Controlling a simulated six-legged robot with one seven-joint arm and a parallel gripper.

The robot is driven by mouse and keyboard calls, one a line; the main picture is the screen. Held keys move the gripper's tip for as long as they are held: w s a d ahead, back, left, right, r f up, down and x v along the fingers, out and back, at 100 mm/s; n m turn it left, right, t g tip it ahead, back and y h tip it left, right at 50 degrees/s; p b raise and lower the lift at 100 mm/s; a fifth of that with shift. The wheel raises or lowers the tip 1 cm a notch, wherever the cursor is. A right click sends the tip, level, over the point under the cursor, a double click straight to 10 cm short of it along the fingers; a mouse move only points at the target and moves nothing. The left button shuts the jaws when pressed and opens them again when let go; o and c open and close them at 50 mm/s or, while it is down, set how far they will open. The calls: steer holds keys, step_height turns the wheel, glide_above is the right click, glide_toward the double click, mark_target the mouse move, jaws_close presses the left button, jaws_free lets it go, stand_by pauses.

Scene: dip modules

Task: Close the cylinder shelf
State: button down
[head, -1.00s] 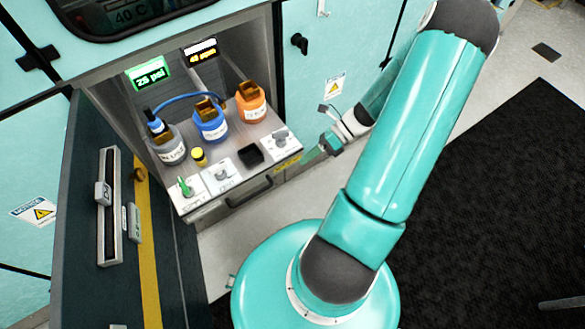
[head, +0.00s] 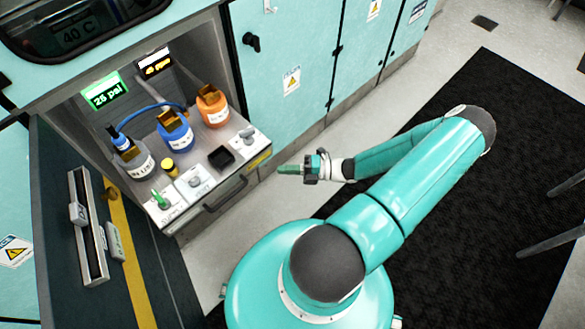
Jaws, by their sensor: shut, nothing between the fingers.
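The cylinder shelf (head: 236,189) is a grey pull-out drawer at the bottom of an open cabinet bay, with a dark handle (head: 224,194) on its front. It stands pulled out. It carries a grey cylinder (head: 136,163), a blue cylinder (head: 177,137) and an orange cylinder (head: 212,110). A yellow-topped piece (head: 168,166), a black square well (head: 221,158) and small valves sit near its front edge. My gripper (head: 281,169) is shut and empty, just right of the shelf's front right corner, pointing left. A small gap shows between its tips and the shelf.
A dark cabinet door (head: 85,200) with a yellow stripe stands open at the left. Teal cabinet doors (head: 285,50) at the right are shut. Pale floor (head: 215,255) lies before the shelf, with a black mat (head: 470,240) to the right.

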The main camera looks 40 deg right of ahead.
mark_target(247, 161)
steer(key=w+a, duration=0.1)
steer(key=w, duration=0.1)
steer(key=w+a, duration=0.1)
steer(key=w, duration=0.2)
steer(key=w+a, duration=0.2)
steer(key=shift+w, duration=0.55)
steer(key=shift+w, duration=0.1)
